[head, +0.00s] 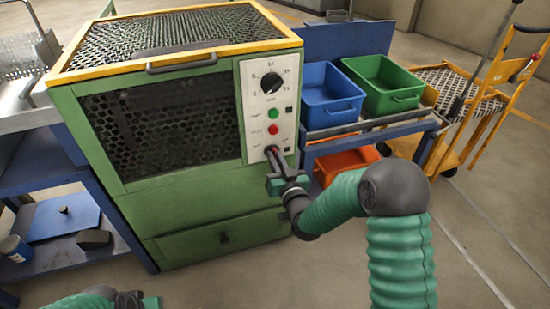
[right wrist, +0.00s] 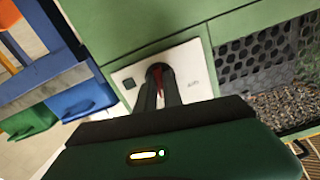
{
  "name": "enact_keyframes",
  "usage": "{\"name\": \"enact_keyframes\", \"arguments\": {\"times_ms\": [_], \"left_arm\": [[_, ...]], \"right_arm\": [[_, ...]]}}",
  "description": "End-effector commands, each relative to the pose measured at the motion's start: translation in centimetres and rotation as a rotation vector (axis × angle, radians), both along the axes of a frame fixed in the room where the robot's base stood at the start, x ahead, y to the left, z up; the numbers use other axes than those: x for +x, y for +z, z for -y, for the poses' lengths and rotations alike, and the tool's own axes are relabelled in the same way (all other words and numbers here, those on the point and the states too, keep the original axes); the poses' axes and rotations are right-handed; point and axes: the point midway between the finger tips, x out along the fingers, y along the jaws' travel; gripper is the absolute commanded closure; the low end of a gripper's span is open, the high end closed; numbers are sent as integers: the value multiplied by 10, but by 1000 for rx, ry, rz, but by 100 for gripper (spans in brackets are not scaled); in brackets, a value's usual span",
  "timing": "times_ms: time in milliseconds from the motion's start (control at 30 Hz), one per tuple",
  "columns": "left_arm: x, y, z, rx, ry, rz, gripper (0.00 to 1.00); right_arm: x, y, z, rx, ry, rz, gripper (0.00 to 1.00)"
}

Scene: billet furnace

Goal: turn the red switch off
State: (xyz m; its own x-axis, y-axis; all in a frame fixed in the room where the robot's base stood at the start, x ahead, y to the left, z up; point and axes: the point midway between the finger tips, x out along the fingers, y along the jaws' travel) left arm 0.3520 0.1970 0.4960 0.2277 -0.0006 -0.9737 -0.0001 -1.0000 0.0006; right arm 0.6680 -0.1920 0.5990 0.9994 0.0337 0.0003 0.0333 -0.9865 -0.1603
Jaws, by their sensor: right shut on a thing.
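The green furnace (head: 215,195) stands in the middle of the head view, with a white control panel (head: 255,100) at its front right. The panel carries a black dial (head: 271,83), a green button (head: 274,113) and a red button (head: 273,129). My right gripper (head: 274,155) is at the bottom of the panel, shut on the red switch. In the right wrist view the red switch (right wrist: 159,78) shows as a thin red strip between the two fingers, which hide most of it. My left gripper (head: 135,300) is at the bottom edge, far from the panel; its jaws are unclear.
A blue bin (head: 330,93) and a green bin (head: 383,82) sit on a blue table right of the furnace, with an orange bin (head: 345,163) below. A yellow cart (head: 490,90) stands far right. A blue shelf (head: 70,225) is at left. Floor at front right is clear.

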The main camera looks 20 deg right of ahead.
Motion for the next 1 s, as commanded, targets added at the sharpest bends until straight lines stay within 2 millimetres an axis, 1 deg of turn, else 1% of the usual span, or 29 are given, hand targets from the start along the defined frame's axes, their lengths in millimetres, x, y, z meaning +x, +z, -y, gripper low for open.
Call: {"name": "enact_keyframes", "arguments": {"times_ms": [600,800,1000], "left_arm": [[0,8,0,0,0,0,64],[0,11,0,0,0,0,64],[0,13,0,0,0,0,64]], "right_arm": [[-1,-3,0,-583,3,11,100],[-1,-3,0,-745,4,16,100],[-1,-4,-1,-865,5,21,100]]}}
